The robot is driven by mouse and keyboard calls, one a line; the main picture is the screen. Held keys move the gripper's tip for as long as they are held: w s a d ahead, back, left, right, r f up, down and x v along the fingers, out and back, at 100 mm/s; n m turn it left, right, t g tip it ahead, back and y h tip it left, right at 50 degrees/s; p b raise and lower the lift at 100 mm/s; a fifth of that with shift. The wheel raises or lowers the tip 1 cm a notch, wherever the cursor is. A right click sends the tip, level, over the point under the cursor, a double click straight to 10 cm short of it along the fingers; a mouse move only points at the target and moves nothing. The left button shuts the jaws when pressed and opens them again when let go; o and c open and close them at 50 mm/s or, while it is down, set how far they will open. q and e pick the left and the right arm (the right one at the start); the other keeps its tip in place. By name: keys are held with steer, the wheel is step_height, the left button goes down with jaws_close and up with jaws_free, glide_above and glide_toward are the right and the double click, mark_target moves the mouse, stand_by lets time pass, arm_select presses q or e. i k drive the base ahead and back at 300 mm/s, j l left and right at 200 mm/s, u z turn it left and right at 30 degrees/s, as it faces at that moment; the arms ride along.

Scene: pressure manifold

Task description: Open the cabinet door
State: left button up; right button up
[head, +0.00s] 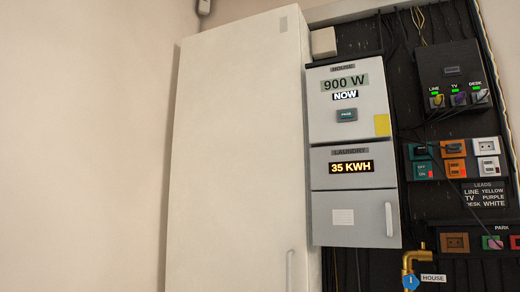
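A tall off-white cabinet door (235,150) fills the middle of the head view, with a small grey label near its top right corner. A slim pale vertical handle (290,270) sits low at its right edge, cut by the bottom of the picture. No gap shows along its edges, and it looks shut. A small grey door (350,232) with a pale vertical handle (388,219) sits at the bottom of the grey meter box and also looks shut. Neither of my grippers is in view, and nothing touches the handles.
The grey meter box (345,110) reads 900 W and 35 KWH. To its right, a dark board carries a black plug box (455,80), coloured switches and sockets (455,158), and loose cables. A brass pipe with a blue tag (410,282) stands below. Bare wall (85,150) fills the left.

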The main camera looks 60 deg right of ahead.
mark_target(237, 219)
steer(key=z, duration=1.65)
